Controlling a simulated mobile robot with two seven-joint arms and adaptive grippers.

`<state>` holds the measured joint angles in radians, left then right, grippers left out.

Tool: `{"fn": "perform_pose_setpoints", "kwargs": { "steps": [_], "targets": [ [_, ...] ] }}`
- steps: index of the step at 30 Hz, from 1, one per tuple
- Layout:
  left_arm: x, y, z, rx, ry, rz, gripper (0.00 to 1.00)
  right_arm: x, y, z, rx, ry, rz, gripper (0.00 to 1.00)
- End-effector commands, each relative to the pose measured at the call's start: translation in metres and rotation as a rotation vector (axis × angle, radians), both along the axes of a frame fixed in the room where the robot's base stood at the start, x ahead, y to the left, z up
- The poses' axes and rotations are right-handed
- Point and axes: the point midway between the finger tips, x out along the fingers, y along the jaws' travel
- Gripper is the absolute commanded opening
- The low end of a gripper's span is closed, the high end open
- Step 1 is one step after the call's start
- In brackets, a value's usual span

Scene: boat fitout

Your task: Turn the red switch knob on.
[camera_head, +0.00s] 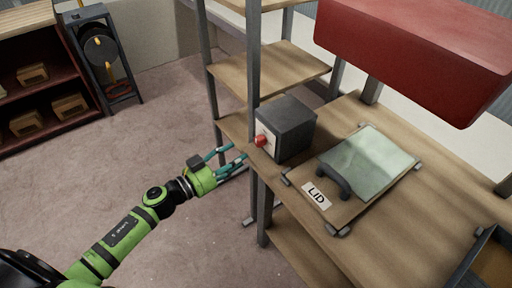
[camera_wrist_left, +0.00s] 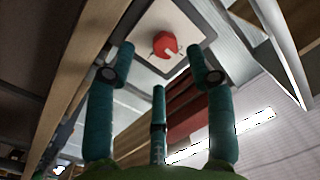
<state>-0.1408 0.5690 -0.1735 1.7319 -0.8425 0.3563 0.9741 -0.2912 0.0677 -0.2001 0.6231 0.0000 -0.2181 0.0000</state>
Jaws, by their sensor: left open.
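The red switch knob (camera_head: 260,141) sits on the pale front plate of a dark grey box (camera_head: 288,125), which stands on the wooden bench. In the left wrist view the red knob (camera_wrist_left: 165,44) shows on its pale square plate (camera_wrist_left: 186,22), with a light mark on it. My left gripper (camera_head: 236,158) has green-teal fingers and is just in front of and slightly below the knob. In the left wrist view its fingers (camera_wrist_left: 163,70) are spread, with the knob beyond and between their tips; they appear apart from it. My right gripper is not in view.
A metal post (camera_head: 253,70) rises close beside the box and knob. A lid board (camera_head: 310,212) with a dark handle and a pale green panel lies right of the box. A red block (camera_head: 420,45) overhangs the bench.

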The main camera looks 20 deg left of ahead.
Motion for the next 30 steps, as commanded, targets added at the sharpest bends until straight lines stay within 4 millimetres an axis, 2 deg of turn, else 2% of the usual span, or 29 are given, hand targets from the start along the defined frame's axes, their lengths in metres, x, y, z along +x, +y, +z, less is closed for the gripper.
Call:
{"fn": "perform_pose_setpoints", "kwargs": {
  "steps": [4, 15, 19, 27, 29, 30],
  "targets": [
    [0.004, -0.013, 0.015, 0.003, -0.028, -0.039, 0.54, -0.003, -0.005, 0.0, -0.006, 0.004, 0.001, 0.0],
    [0.048, -0.042, 0.015, 0.001, -0.026, -0.035, 0.54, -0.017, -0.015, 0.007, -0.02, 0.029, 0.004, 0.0],
    [0.055, -0.047, 0.014, 0.001, -0.024, -0.035, 0.54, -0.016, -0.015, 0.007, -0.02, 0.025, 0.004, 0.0],
    [0.056, -0.048, 0.013, 0.003, -0.024, -0.035, 0.54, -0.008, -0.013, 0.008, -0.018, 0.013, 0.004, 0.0],
    [0.056, -0.048, 0.013, 0.002, -0.024, -0.034, 0.34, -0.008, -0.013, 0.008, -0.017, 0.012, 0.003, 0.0],
    [0.056, -0.048, 0.013, 0.002, -0.024, -0.034, 0.18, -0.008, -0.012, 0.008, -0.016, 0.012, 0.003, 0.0]
  ]
}}
